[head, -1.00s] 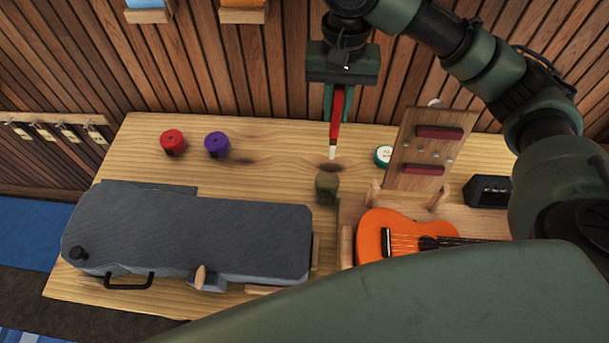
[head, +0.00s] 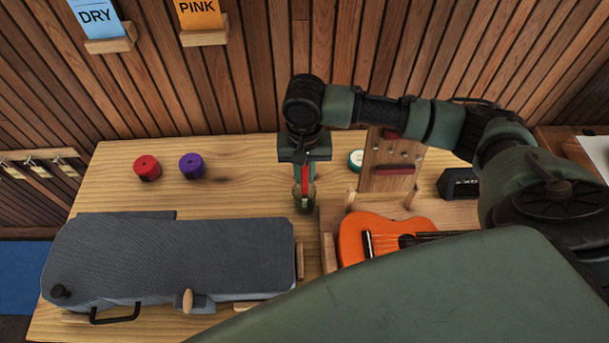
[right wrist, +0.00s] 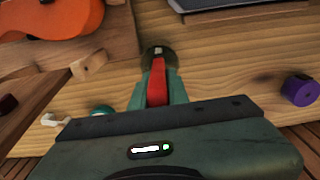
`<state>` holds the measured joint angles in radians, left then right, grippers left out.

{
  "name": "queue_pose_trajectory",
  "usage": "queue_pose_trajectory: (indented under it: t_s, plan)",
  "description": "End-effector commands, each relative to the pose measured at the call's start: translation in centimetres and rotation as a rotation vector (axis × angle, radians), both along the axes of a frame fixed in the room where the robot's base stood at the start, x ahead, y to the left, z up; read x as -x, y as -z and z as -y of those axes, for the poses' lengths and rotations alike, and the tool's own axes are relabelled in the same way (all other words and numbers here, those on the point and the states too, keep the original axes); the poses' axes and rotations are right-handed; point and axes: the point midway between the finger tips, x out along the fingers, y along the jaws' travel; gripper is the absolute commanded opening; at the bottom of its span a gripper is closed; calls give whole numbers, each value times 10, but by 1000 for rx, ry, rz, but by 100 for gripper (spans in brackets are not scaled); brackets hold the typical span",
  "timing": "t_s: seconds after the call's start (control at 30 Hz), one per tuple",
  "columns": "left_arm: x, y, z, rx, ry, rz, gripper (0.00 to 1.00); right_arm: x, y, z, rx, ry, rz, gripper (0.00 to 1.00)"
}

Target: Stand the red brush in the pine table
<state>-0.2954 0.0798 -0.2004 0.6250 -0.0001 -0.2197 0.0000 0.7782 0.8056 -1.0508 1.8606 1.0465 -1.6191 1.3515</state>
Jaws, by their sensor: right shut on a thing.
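The red brush (head: 305,184) is upright, pale tip down, in my right gripper (head: 304,176), which is shut on it. It also shows in the right wrist view (right wrist: 157,84). A small olive-green jar (head: 305,204) stands on the pine table (head: 245,155), directly below the brush. In the right wrist view the pale tip overlaps the jar's dark mouth (right wrist: 158,53). I cannot tell whether the tip is inside the jar or just above it. My left gripper is not in view.
A grey instrument case (head: 170,255) lies front left. An orange ukulele (head: 370,238) rests in a wooden cradle right of the jar, with an upright wooden board (head: 390,170) behind. Red (head: 147,168) and purple (head: 192,165) pots stand back left; bare tabletop lies between them and the jar.

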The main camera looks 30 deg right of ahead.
Motion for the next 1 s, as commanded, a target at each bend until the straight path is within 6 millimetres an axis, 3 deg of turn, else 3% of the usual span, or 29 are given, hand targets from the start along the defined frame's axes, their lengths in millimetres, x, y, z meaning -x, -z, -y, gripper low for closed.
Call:
queue_pose_trajectory:
  t_s: [0.17,0.53,0.57,0.6,1.0]
  plan:
    - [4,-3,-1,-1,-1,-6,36,0,18,0,1,-1,0,0]
    - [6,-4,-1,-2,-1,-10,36,0,22,0,0,0,0,0]
    - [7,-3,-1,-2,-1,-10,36,0,22,0,0,-1,1,24]
    - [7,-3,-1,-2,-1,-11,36,0,22,0,0,-1,1,35]
    - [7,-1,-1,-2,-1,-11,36,-1,18,0,1,-1,2,38]
